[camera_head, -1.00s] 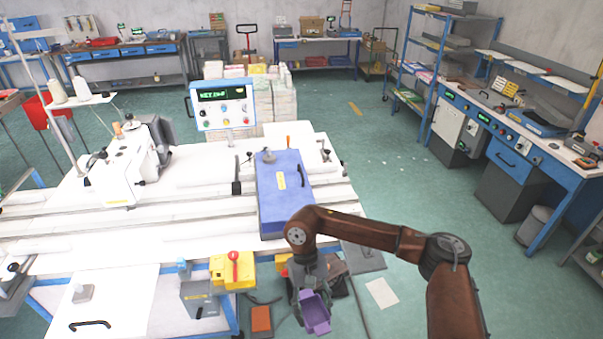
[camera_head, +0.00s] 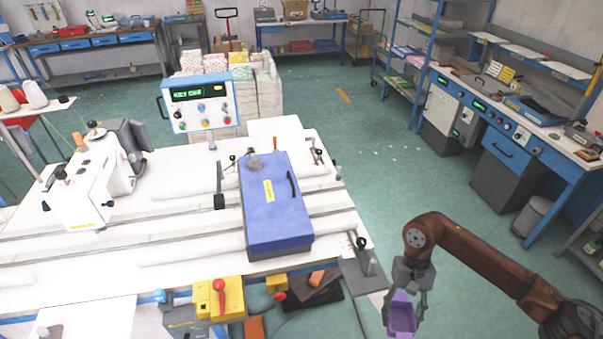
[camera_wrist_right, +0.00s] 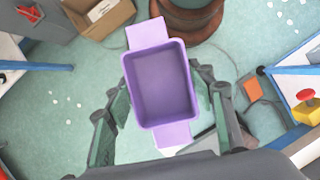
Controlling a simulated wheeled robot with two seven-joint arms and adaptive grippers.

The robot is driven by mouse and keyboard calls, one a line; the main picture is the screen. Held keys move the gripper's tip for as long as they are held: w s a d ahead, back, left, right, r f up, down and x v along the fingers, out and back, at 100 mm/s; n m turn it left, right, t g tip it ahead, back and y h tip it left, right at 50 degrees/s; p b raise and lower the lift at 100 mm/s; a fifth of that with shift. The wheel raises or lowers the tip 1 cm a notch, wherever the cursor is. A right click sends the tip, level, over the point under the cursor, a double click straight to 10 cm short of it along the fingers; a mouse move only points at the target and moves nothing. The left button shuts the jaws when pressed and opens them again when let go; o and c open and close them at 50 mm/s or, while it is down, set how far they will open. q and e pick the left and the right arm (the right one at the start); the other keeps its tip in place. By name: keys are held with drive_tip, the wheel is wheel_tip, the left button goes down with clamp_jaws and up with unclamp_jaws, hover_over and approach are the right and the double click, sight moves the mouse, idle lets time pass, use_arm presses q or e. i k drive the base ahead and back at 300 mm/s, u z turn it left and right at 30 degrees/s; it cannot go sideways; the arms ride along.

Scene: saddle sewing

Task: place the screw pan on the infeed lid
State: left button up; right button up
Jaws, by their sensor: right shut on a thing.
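The screw pan (camera_head: 402,319) is a small purple tray with a flat tab at each end; it looks empty in the right wrist view (camera_wrist_right: 162,88). My right gripper (camera_head: 408,291) is shut on it, with a finger on each long side, and holds it off the right front corner of the white table. The infeed lid appears to be the blue-violet slab (camera_head: 275,218) on the table, with a dark handle on its right and a yellow label. Its top is mostly bare, with a grey knob at the far end. The pan is right of and nearer than the lid, apart from it. My left gripper is out of view.
A white sewing machine (camera_head: 92,190) stands on the table's left, with a control panel (camera_head: 200,102) behind. A yellow box with a red knob (camera_head: 219,298) is at the front edge. A blue workbench (camera_head: 560,150) is at the right. Floor between is clear.

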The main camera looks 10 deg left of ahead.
sight(270, 225)
drive_tip(key=i, duration=0.6)
drive_tip(key=u, duration=0.7)
drive_tip(key=i, duration=0.5)
drive_tip(key=u, duration=0.55)
